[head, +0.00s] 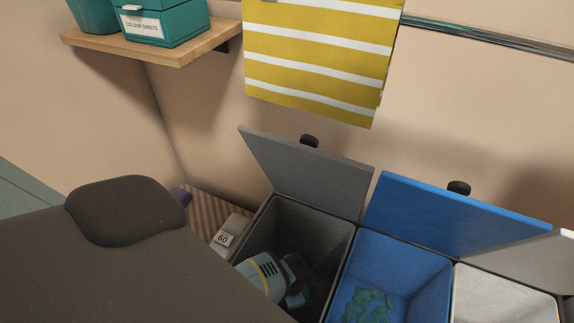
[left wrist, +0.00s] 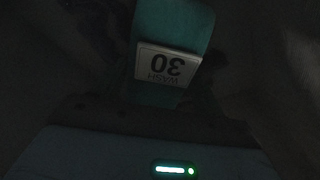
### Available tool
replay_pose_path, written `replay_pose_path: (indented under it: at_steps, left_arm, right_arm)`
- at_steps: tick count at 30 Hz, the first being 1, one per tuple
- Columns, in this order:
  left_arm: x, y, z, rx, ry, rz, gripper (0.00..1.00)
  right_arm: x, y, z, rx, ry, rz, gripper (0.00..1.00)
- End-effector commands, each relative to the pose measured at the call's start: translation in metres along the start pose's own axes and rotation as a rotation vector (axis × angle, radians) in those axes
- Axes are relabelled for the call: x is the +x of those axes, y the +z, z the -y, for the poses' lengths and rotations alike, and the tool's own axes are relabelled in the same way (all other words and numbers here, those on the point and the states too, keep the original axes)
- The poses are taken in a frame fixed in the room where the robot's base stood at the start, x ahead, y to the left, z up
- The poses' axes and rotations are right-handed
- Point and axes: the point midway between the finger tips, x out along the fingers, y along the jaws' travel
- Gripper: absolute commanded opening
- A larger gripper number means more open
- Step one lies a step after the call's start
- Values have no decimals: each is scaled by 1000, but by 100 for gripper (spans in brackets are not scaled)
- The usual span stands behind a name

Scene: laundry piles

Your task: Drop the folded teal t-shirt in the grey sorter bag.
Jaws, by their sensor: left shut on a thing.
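The grey sorter bag (head: 349,235) stands with its lid raised in the head view. My left gripper (head: 303,289) reaches down into its opening. In the dark left wrist view, the folded teal t-shirt (left wrist: 178,32) with a white "WASH 30" label is held at the jaws, which are shut on it. In the head view I cannot clearly make out the shirt in the shadow inside the bag. My right gripper is in neither view.
To the right stand a blue bag (head: 447,275) with teal-green cloth (head: 369,306) inside and a white bag (head: 500,295). A pale object labelled 60 (head: 222,239) is left of the grey bag. A yellow striped towel (head: 318,52) hangs above; a wooden shelf (head: 180,55) holds teal boxes.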

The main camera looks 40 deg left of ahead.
Motion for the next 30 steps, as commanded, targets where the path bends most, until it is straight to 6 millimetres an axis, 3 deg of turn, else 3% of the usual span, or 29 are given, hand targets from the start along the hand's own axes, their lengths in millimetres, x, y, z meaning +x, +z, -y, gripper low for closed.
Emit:
replay_pose_path:
  at_steps: [2,3,8,16,20,30]
  left_arm:
    - [0,0,0,0,0,1,44]
    - [0,0,0,0,0,0,73]
    - [0,0,0,0,1,0,92]
    - [-1,0,-1,1,1,0,92]
    - [-10,-1,-2,2,5,1,92]
    - [-78,2,-2,-1,4,11,92]
  right_arm:
    - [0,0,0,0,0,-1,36]
    - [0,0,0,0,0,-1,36]
    - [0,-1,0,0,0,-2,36]
    - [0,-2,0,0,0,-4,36]
    - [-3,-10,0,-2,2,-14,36]
    - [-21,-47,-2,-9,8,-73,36]
